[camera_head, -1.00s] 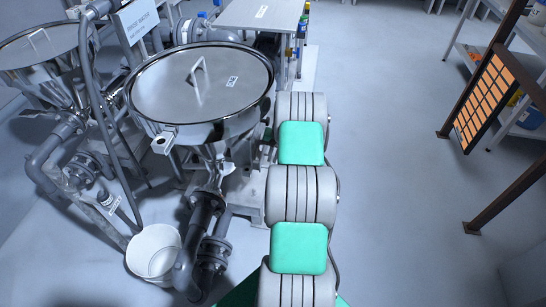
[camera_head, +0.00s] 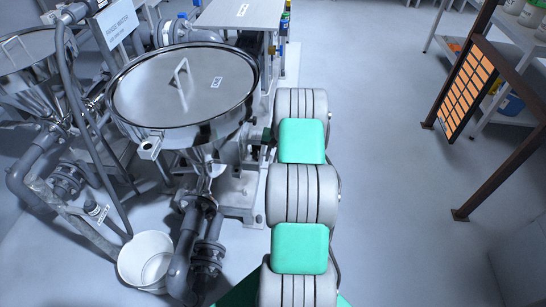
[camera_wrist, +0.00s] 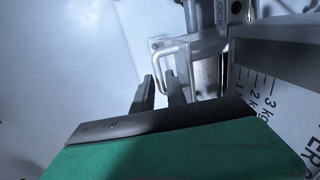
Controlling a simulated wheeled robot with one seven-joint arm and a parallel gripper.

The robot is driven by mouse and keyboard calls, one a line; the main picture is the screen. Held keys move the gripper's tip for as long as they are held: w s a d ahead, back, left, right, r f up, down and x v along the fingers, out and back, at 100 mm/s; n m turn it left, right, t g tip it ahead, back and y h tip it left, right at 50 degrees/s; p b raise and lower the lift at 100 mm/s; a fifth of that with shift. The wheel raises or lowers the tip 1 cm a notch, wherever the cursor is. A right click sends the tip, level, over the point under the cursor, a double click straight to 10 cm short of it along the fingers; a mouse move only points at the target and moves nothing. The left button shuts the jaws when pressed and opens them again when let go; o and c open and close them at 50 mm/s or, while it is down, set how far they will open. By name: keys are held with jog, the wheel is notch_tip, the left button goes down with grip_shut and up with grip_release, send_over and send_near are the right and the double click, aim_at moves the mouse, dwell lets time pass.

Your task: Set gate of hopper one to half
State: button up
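A steel hopper (camera_head: 225,112) with a round handled lid (camera_head: 150,90) stands left of my arm in the head view. A second hopper (camera_head: 28,68) stands at the far left; I cannot read which is hopper one. In the wrist view my gripper (camera_wrist: 159,76) has two dark fingers with a gap between them and nothing visibly held. A U-shaped metal handle (camera_wrist: 163,49) on a grey metal fitting is just beyond the fingertips; I cannot tell whether they touch. The gate's position is not clear. My gripper is hidden in the head view.
A plate marked in kilograms (camera_wrist: 275,108) is close at right in the wrist view. A white bucket (camera_head: 130,268) and dark pipes (camera_head: 183,250) are below the hopper. A metal bench (camera_head: 240,14) stands behind. The floor right of my arm is clear up to a brown frame (camera_head: 500,175).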

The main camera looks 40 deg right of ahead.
jog(key=shift+o, duration=1.3)
notch_tip(320, 180, up, 8)
jog(key=s+d, duration=0.1)
jog(key=shift+s+f, duration=0.15)
jog(key=shift+f, duration=0.05)
